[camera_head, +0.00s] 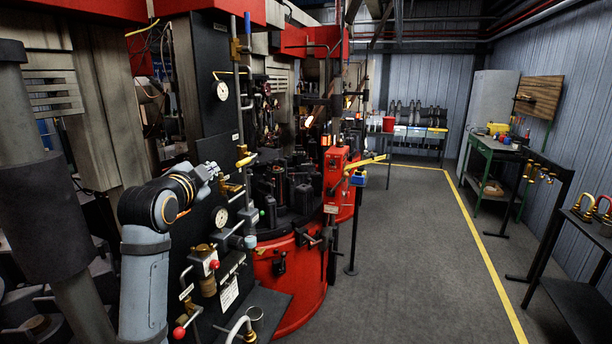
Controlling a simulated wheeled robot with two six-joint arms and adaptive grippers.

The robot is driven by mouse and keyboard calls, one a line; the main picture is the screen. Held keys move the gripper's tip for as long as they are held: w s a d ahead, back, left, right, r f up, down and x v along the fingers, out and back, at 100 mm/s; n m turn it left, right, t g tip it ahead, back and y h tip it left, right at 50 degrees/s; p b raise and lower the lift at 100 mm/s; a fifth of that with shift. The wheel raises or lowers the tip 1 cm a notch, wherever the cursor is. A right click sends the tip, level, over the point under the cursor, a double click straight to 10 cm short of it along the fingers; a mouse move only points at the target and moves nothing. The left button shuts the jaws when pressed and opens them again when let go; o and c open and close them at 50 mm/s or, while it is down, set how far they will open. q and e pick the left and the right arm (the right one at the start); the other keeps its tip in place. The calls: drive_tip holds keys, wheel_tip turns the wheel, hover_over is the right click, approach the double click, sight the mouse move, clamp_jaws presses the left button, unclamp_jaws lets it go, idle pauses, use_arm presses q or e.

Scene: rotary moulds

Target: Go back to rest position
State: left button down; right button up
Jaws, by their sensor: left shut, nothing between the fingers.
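My left arm comes up from the bottom left, bends at a dark joint and reaches to the right. My left gripper (212,170) is at its end, small in the view, in front of the dark machine panel (215,110). It is shut with nothing seen in it. A yellow-tipped handle (246,160) is just to the right of the gripper, and I cannot tell how far apart they are in depth. My right gripper is not in the view.
The red rotary machine (290,290) stands close on the left, with gauges (220,218) and red-knobbed levers (180,333) near my arm. A red box (335,178) and a blue-topped post (357,225) stand ahead. Open grey floor (430,260) lies right, beside racks and a green table (492,146).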

use_arm(q)
drive_tip(key=s+a+f+n+g+y, duration=0.1)
drive_tip(key=s+f+n+g, duration=0.35)
drive_tip(key=f, duration=1.05)
drive_tip(key=s+f+n+g, duration=0.15)
drive_tip(key=s+f, duration=0.55)
drive_tip(key=f, duration=0.7)
drive_tip(key=s+a+f+n+g, duration=0.15)
drive_tip(key=s+f+g, duration=0.25)
drive_tip(key=s+f, duration=0.6)
drive_tip(key=s+d+f+n+g, duration=0.1)
drive_tip(key=s+f+n+g, duration=0.2)
drive_tip(key=s+f, duration=0.75)
drive_tip(key=s+a+f+g, duration=0.15)
drive_tip(key=s+f, duration=0.25)
drive_tip(key=f, duration=0.9)
drive_tip(key=s+a+f, duration=0.2)
drive_tip(key=s+f, duration=0.2)
drive_tip(key=f, duration=0.9)
drive_tip(key=s+f+g, duration=0.1)
drive_tip(key=s+f, duration=1.2)
drive_tip(key=s, duration=0.4)
drive_tip(key=shift+s+a+n+y, duration=0.15)
drive_tip(key=shift+a+n+y, duration=0.15)
drive_tip(key=shift+a+n, duration=0.15)
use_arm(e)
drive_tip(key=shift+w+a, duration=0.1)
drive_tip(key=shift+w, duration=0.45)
